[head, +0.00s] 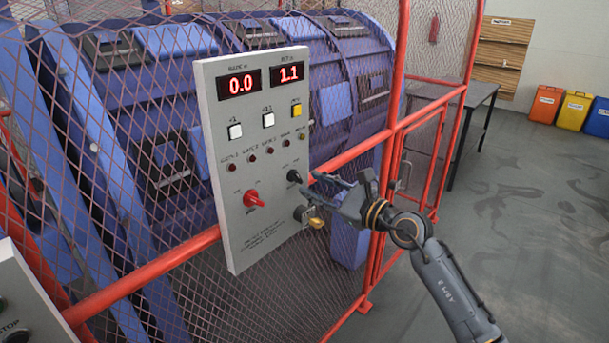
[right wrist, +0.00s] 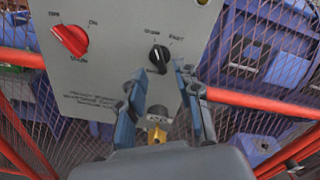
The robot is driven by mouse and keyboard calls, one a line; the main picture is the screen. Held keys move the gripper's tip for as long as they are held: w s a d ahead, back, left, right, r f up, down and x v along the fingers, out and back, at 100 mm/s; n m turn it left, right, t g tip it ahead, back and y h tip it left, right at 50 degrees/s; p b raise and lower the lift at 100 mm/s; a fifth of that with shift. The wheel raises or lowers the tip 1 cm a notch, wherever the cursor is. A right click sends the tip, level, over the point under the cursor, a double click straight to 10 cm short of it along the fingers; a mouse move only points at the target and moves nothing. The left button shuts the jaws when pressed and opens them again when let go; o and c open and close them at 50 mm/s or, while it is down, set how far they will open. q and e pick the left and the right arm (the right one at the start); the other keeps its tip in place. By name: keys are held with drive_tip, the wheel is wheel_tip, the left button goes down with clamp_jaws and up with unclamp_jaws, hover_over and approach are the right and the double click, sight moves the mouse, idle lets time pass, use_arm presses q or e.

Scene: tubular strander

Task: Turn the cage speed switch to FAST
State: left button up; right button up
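The cage speed switch is a small black knob (head: 294,176) on the right side of the grey control panel (head: 240,235). In the right wrist view the knob (right wrist: 159,56) sits between SLOW at upper left and FAST at upper right. Its pale mark appears to point up toward SLOW. My right gripper (head: 318,188) is in front of the panel's right edge. In the right wrist view its two fingers (right wrist: 160,76) are apart, with the knob showing between and just beyond the tips. I cannot tell whether they touch it. My left gripper is out of view.
A red rotary switch (head: 253,198) is left of the knob. A black lock with a yellow key-like piece (head: 315,221) is just below the knob, close to my gripper. Displays (head: 240,83) read 0.0 and 1.1. Red rails and mesh surround the panel.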

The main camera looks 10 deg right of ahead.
sight(300, 179)
drive_tip(key=shift+x, duration=1.9)
clamp_jaws()
